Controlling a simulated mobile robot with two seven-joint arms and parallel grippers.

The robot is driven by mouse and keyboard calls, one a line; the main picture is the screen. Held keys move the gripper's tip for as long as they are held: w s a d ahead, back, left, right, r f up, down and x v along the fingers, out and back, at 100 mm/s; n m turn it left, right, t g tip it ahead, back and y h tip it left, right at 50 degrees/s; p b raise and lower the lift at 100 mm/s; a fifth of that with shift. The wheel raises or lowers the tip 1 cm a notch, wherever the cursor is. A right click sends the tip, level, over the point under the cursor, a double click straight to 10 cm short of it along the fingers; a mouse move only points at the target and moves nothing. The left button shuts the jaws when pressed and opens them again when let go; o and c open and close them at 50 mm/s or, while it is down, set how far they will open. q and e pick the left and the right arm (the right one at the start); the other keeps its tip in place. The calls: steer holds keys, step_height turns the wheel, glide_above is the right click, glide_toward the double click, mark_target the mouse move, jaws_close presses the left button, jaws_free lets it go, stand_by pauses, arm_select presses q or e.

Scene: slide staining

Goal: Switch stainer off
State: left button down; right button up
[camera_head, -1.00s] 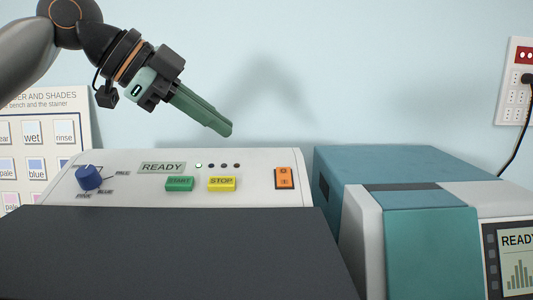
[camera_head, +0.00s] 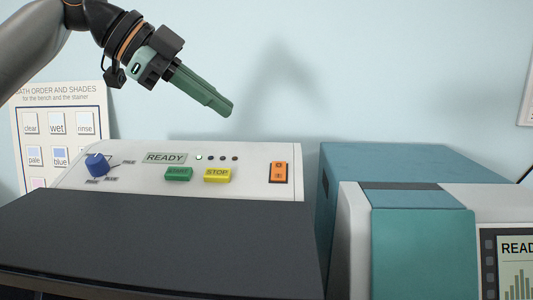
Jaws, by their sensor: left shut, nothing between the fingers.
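The stainer (camera_head: 120,183) has a pale sloped panel with a dark lid (camera_head: 165,240) in front. On the panel are an orange power switch (camera_head: 279,172) at the right, a yellow STOP button (camera_head: 217,175), a green START button (camera_head: 178,174) and a blue knob (camera_head: 97,164). Its display (camera_head: 166,158) reads READY, and the leftmost of several small lights beside it is lit. My left gripper (camera_head: 228,108) is shut and empty. It points down and right, above the panel and left of the orange switch, touching nothing. My right gripper is not in view.
A teal and white machine (camera_head: 423,240) stands close to the right of the stainer, with a screen (camera_head: 517,268) beginning READ. A chart (camera_head: 58,125) stands behind at the left. A wall fixture (camera_head: 526,100) is cut off at the right edge.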

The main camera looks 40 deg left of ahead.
arm_select(q)
glide_toward(282, 171)
steer(key=w+d, duration=0.1)
steer(key=w+d+r, duration=0.1)
steer(key=w, duration=0.1)
steer(key=shift+d, duration=0.35)
steer(key=f, duration=0.1)
steer(key=w+f, duration=0.1)
steer(key=f, duration=0.1)
steer(key=shift+w+a, duration=0.25)
steer(key=shift+w, duration=0.05)
steer(key=shift+w+a+f, duration=0.1)
steer(key=shift+w+f, duration=0.1)
steer(key=shift+f, duration=0.25)
steer(key=shift+f, duration=0.1)
steer(key=shift+w+a+f, duration=0.15)
steer(key=shift+w, duration=0.05)
steer(key=shift+s, duration=0.1)
steer(key=shift+s+d+f, duration=0.15)
steer(key=shift+s+d, duration=0.3)
steer(key=shift+s, duration=0.15)
